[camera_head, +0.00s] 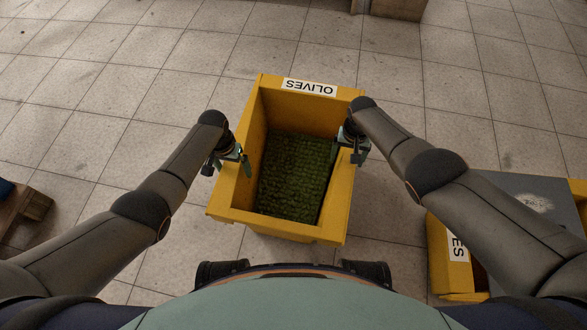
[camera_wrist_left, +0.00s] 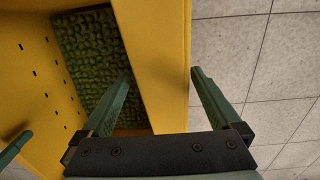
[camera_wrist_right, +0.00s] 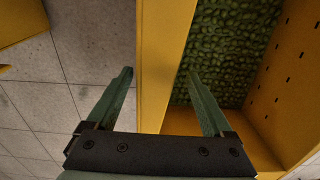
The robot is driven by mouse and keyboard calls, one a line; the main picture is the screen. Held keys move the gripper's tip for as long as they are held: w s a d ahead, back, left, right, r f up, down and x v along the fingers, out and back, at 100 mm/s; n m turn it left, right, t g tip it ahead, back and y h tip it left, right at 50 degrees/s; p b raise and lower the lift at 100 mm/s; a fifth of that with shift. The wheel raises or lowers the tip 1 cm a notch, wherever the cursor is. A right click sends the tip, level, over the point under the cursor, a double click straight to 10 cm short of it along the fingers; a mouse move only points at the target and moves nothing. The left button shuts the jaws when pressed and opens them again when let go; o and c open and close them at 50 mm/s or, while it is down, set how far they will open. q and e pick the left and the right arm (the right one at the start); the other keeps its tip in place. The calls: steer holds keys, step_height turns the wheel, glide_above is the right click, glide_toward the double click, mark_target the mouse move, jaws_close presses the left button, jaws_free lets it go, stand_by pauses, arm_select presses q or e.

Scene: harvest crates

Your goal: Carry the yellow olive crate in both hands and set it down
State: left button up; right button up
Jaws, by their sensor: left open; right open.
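The yellow olive crate (camera_head: 285,229) is in front of me in the head view, with an "OLIVES" label on its far wall and green olives (camera_head: 292,180) inside. My left gripper (camera_head: 228,160) is at its left wall. In the left wrist view its open fingers (camera_wrist_left: 160,85) straddle the yellow wall (camera_wrist_left: 160,50), one inside and one outside. My right gripper (camera_head: 355,150) is at the right wall. In the right wrist view its open fingers (camera_wrist_right: 158,85) likewise straddle the wall (camera_wrist_right: 160,60). I cannot tell whether the crate touches the floor.
Another yellow crate (camera_head: 442,262) with a partly hidden label stands at the lower right, beside a grey surface (camera_head: 510,195). A wooden object (camera_head: 30,207) is at the left edge, and another brown one (camera_head: 395,8) is at the top. The tiled floor around is mostly clear.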

arm_select(q)
steer(key=shift+f, duration=0.3)
arm_select(e)
steer(key=shift+s+f, duration=0.1)
steer(key=shift+f, duration=0.2)
arm_select(q)
steer(key=c, duration=1.3)
arm_select(e)
steer(key=c, duration=1.3)
arm_select(q)
jaws_close()
arm_select(e)
jaws_close()
arm_select(q)
steer(key=shift+w+d+r, duration=0.1)
steer(key=shift+w+r, duration=0.05)
steer(key=shift+r, duration=0.05)
arm_select(e)
steer(key=shift+r, duration=0.2)
